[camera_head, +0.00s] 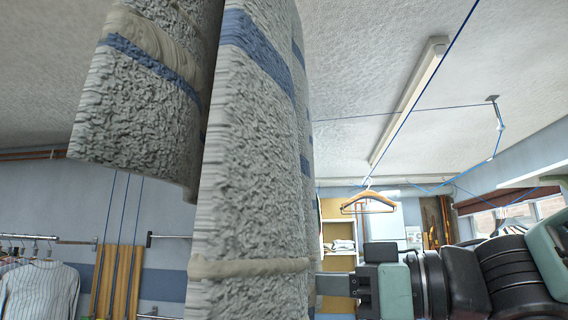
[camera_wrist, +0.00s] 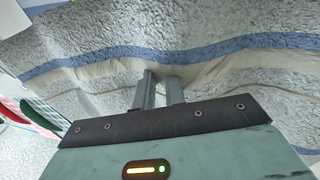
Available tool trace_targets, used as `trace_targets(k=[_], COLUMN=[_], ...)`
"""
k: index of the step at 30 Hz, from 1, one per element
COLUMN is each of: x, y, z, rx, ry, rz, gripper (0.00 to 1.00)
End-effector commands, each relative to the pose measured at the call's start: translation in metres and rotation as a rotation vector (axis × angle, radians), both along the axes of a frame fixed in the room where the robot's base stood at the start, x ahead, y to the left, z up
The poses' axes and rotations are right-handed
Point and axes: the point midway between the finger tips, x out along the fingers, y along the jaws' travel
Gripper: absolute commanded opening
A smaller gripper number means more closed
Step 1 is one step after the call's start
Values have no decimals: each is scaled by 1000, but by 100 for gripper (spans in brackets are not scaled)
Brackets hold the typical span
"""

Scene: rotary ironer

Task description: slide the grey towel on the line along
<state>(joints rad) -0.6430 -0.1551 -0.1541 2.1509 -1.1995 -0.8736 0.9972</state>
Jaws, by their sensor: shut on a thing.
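The grey towel (camera_head: 245,170) hangs large and close in the head view, with blue stripes and a cream band low down. A second hanging part of the same grey cloth (camera_head: 135,110) shows at its left. My gripper (camera_head: 325,283) reaches in from the right and is shut on the towel's right edge, near the cream band. In the wrist view the towel (camera_wrist: 230,70) fills the upper part, and the fingers (camera_wrist: 160,82) meet its folded cloth. Their tips are partly hidden. Where the towel meets the line is out of view.
A blue line (camera_head: 425,92) runs below the ceiling at the right. A wooden hanger (camera_head: 368,197) hangs beyond the towel. A rail with a striped shirt (camera_head: 40,290) stands at the lower left. A ceiling lamp (camera_head: 408,100) is overhead. The air between towel and hanger looks clear.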

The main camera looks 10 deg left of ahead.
Motion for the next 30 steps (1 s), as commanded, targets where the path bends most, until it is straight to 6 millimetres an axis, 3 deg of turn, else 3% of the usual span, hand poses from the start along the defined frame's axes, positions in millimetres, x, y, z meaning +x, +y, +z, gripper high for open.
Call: trace_targets(k=[18,30], x=[-36,-41], y=[1,2], z=[0,-1], rx=[-1,0], ry=[-2,-1], rz=[2,1], gripper=[0,0])
